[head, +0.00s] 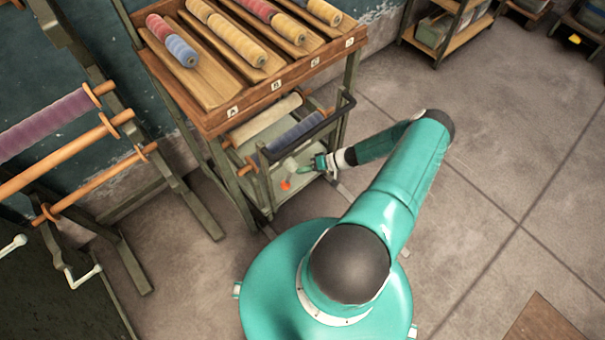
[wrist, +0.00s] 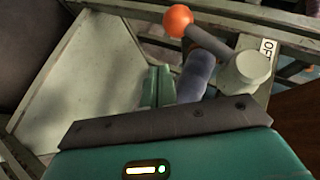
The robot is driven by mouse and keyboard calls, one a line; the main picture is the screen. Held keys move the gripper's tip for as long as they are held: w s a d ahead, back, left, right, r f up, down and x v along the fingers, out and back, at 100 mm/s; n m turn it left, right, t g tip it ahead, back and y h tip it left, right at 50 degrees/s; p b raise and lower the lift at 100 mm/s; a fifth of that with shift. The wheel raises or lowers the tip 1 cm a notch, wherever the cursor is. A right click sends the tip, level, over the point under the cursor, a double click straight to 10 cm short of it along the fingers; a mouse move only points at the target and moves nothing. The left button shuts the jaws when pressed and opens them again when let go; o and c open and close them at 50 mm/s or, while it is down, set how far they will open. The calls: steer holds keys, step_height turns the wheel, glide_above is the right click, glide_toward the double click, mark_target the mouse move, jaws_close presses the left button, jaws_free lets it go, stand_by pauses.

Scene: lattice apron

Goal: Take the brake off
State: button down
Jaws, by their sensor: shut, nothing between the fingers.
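The brake lever has an orange ball knob (head: 286,185) and sits low on the near end of the wooden-topped cart. In the wrist view, the orange knob (wrist: 178,20) is at the top, and an arm runs down right to a round grey hub (wrist: 245,68). A white OFF label (wrist: 267,47) is beside the hub, on the side away from the knob. My gripper (head: 314,163) is beside the lever in the head view. In the wrist view, the green fingers of my gripper (wrist: 158,86) are together and empty, below the knob and apart from it.
The cart's top (head: 215,122) has lettered slots with several yarn spools. A pale roll (head: 265,118) and a grey-blue roll (head: 295,131) lie below, near a dark push handle (head: 318,130). A rack with orange rods (head: 75,152) stands left.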

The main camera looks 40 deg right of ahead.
steer(key=s+d+r, duration=0.1)
steer(key=s+d, duration=0.4)
steer(key=d, duration=0.3)
steer(key=shift+s+d+r, duration=0.15)
steer(key=shift+d+r, duration=0.1)
steer(key=shift+r, duration=0.1)
